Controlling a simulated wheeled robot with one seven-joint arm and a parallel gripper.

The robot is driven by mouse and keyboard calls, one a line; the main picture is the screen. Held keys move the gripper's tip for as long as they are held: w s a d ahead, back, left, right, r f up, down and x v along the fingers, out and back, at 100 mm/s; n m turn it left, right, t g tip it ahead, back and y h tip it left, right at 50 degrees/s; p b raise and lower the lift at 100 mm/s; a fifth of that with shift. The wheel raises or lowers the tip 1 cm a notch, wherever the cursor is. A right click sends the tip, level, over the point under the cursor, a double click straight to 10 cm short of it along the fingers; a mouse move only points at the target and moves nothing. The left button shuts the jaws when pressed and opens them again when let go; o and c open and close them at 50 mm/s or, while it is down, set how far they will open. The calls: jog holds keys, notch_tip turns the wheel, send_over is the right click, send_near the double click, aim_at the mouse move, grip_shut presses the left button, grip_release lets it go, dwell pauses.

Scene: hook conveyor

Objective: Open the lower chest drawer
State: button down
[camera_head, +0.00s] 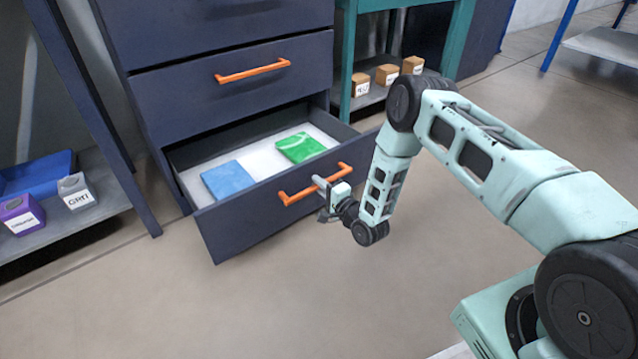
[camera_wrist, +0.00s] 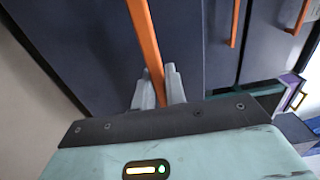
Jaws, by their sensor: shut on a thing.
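The dark blue chest (camera_head: 222,45) has its lower drawer (camera_head: 240,222) pulled out, with its inside in view in the head view. A blue flat item (camera_head: 228,181) and a green flat item (camera_head: 300,147) lie in it on a pale floor. My gripper (camera_head: 322,186) is at the drawer's orange bar handle (camera_head: 296,196), near the middle of the bar. In the wrist view the orange handle (camera_wrist: 146,40) runs down between my gripper's two grey fingers (camera_wrist: 159,88), which are shut on it.
The drawer above, with its own orange handle (camera_head: 253,72), is shut. A shelf on the left holds a blue bin (camera_head: 38,175), a purple block (camera_head: 20,214) and a grey block (camera_head: 76,191). A teal table with several orange-brown blocks (camera_head: 387,74) stands behind right. The floor (camera_head: 270,300) in front is clear.

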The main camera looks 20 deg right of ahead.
jog(key=c, duration=1.4)
grip_release()
jog(key=shift+c, duration=0.2)
jog(key=p+v, duration=0.7)
jog(key=v, duration=1)
jog(key=shift+s, duration=0.2)
